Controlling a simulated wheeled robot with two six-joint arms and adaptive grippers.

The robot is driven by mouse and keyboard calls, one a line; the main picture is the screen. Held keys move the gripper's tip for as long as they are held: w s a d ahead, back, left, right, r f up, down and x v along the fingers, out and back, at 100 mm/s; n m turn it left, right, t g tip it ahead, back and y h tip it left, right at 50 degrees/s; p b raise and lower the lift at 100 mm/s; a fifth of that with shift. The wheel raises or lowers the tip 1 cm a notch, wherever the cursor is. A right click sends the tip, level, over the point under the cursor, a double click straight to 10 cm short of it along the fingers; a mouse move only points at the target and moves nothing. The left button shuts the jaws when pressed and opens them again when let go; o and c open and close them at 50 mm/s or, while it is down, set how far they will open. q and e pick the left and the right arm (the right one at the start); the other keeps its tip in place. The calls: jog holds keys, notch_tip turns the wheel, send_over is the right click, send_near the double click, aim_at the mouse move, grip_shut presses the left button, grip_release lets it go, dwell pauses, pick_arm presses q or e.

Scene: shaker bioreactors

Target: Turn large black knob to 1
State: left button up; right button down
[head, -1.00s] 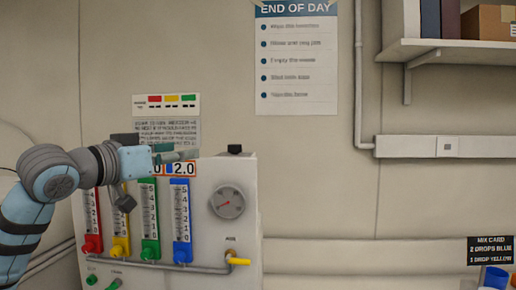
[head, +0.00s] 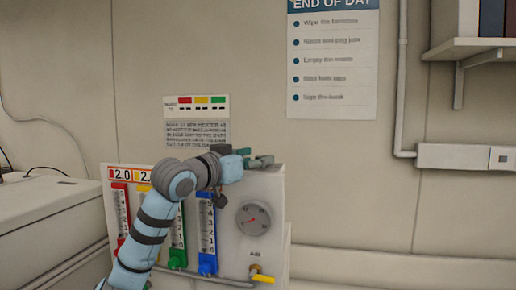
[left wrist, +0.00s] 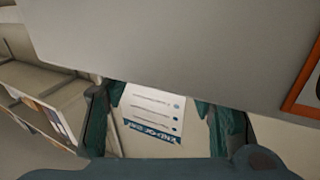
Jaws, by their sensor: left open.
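The white panel box (head: 270,205) stands at the lower middle of the head view. Its black knob on top is mostly hidden behind my left gripper (head: 258,161); only a dark patch shows by the fingertips, and its setting cannot be read. My left gripper reaches in from the left across the top of the box, fingers pointing right. In the left wrist view its two fingers (left wrist: 165,122) are apart, with nothing seen held between them; I cannot tell if they touch the knob. My right gripper is not in view.
The box front carries red, yellow, green and blue gauge tubes, a round dial (head: 253,218) and a yellow valve (head: 262,275). A label card (head: 197,118) and a checklist poster (head: 333,60) hang behind.

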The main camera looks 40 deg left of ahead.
pick_arm(q)
jog(key=shift+w+r, duration=0.1)
jog(key=shift+w, duration=0.35)
jog(key=shift+w, duration=0.1)
jog(key=c, duration=1.1)
jog(key=shift+d+n+y+p, duration=0.1)
jog(key=shift+n+y+p, duration=0.4)
jog(key=shift+y+p, duration=0.4)
jog(key=n+g+y+p, duration=0.1)
jog(key=n+y+p, duration=0.1)
jog(key=y+p, duration=0.1)
jog(key=d+n+g+y+p, duration=0.1)
jog(key=n+g+y+p, duration=0.1)
jog(key=y+p, duration=0.1)
jog(key=shift+w+r+n+p, duration=0.1)
jog(key=shift+w+n+p, duration=0.15)
jog(key=shift+p, duration=0.2)
jog(key=shift+d+n+g+y+p, duration=0.1)
jog(key=shift+n+g+y+p, duration=0.3)
jog(key=shift+n+g+y, duration=0.5)
jog(key=shift+w+n+g+y, duration=0.15)
jog(key=shift+n+g+y, duration=0.8)
jog(key=shift+y, duration=0.45)
